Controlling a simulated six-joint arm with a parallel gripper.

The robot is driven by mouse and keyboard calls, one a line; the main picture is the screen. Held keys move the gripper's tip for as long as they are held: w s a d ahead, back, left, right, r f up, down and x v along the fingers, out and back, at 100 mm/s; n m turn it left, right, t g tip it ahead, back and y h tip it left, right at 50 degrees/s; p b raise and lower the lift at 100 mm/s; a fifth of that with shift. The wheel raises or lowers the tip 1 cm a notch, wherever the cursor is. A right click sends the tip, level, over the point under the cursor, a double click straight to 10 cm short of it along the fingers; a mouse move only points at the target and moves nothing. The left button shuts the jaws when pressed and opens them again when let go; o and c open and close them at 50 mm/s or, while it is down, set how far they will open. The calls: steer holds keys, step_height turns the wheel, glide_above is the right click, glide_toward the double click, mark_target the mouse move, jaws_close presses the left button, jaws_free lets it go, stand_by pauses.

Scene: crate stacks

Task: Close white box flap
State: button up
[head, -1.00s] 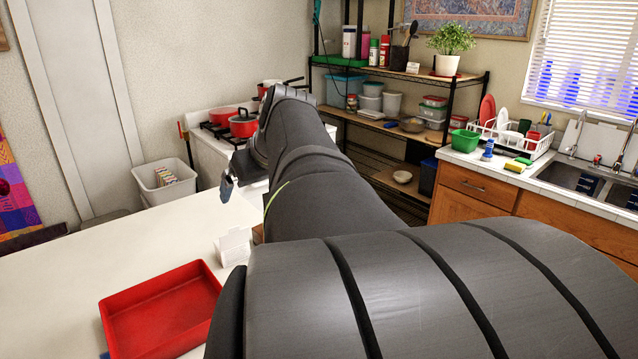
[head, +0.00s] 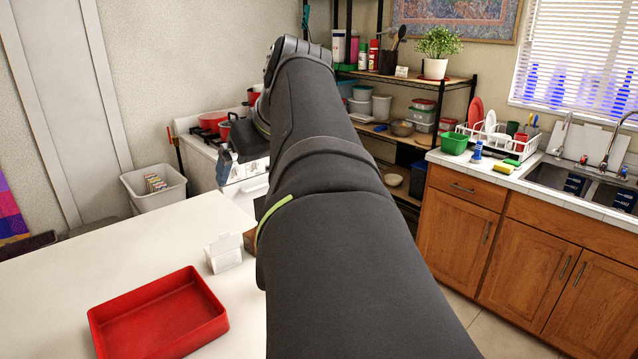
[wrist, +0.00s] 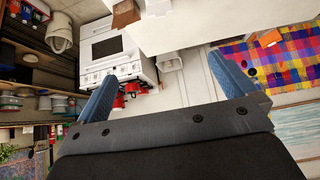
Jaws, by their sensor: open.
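A small white box (head: 226,259) stands on the white table near its far right corner, beside my arm. A thin flap (head: 222,243) appears raised at its top. What looks like the white box also shows at the top edge of the wrist view (wrist: 157,7), partly cut off. My gripper (head: 224,166) is in the air beyond the table's far edge, in front of the stove, apart from the box. In the wrist view, its blue fingers (wrist: 160,68) are spread wide with nothing between them.
A red tray (head: 158,318) lies on the table left of the box. A brown box (head: 250,241) sits just behind the white box, partly hidden by my arm. A stove (head: 245,182) with red pots stands beyond. The table's left part is clear.

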steer(key=shift+s+d+r, duration=0.25)
steer(key=shift+s+r, duration=0.05)
steer(key=shift+r, duration=0.15)
steer(key=shift+c, duration=0.2)
